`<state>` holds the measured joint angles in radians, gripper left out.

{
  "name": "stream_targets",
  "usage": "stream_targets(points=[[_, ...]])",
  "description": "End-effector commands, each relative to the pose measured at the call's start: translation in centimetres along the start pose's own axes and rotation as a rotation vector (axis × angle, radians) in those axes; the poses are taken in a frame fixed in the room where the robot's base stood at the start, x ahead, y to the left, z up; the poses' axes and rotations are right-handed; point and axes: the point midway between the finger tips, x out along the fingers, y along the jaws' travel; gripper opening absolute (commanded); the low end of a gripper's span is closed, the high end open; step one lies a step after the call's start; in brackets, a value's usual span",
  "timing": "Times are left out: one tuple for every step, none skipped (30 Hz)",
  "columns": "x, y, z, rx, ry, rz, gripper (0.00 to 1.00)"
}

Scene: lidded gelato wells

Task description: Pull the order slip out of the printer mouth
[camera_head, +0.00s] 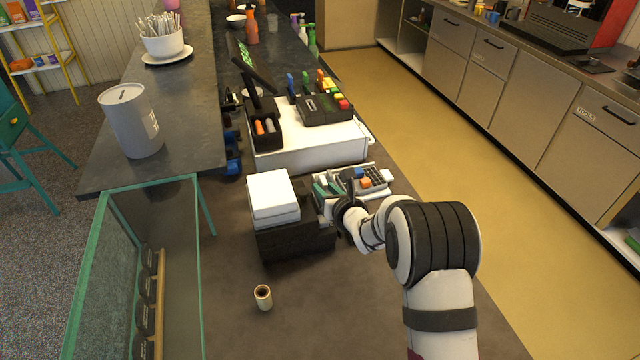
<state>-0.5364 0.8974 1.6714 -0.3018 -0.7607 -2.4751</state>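A black box-shaped machine (292,238) that looks like the printer stands on the dark counter in the middle of the camera_head view. A white block (273,196) sits on top of it. My gripper (332,207) is at the machine's right side, close to it. My own wrist and arm come in from the lower right. The fingers are small and dark here, so whether they are open or shut cannot be told. The printer mouth and the order slip cannot be made out. The touch between gripper and machine is also unclear.
A card terminal with a keypad (376,181) and small coloured items lie just behind my wrist. A white cash drawer (313,146) with a register stands further back. A small cup-like cylinder (263,297) stands in front of the machine. A glass case (165,270) is at left.

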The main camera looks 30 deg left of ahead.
Motion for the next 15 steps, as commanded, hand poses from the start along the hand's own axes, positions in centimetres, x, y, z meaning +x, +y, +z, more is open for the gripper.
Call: stream_targets(points=[[1.2,0.1,-0.1,-0.001,0.0,0.002,0.33],[1.9,0.1,-0.1,-0.002,0.0,0.003,0.33],[2.7,0.1,-0.1,-0.001,0.001,0.002,0.33],[3.3,0.1,-0.1,-0.001,0.0,0.002,0.33],[3.8,0.0,-0.1,-0.001,0.001,0.001,0.33],[4.3,0.1,-0.1,-0.001,0.0,0.002,0.33],[4.7,0.0,0.0,0.0,0.0,0.001,0.33],[4.9,0.0,-0.1,0.001,0.001,0.001,0.33],[5.2,0.1,0.0,0.0,0.0,0.002,0.33],[5.4,0.1,0.0,-0.001,0.0,0.002,0.33],[5.5,0.1,0.0,-0.001,0.001,0.001,0.33],[5.6,0.1,0.0,-0.001,0.001,0.001,0.33],[5.6,0.1,0.0,0.0,0.001,0.001,0.33],[5.6,0.1,0.0,0.0,0.001,0.001,0.33],[5.6,0.1,0.0,0.0,0.001,0.001,0.33]])
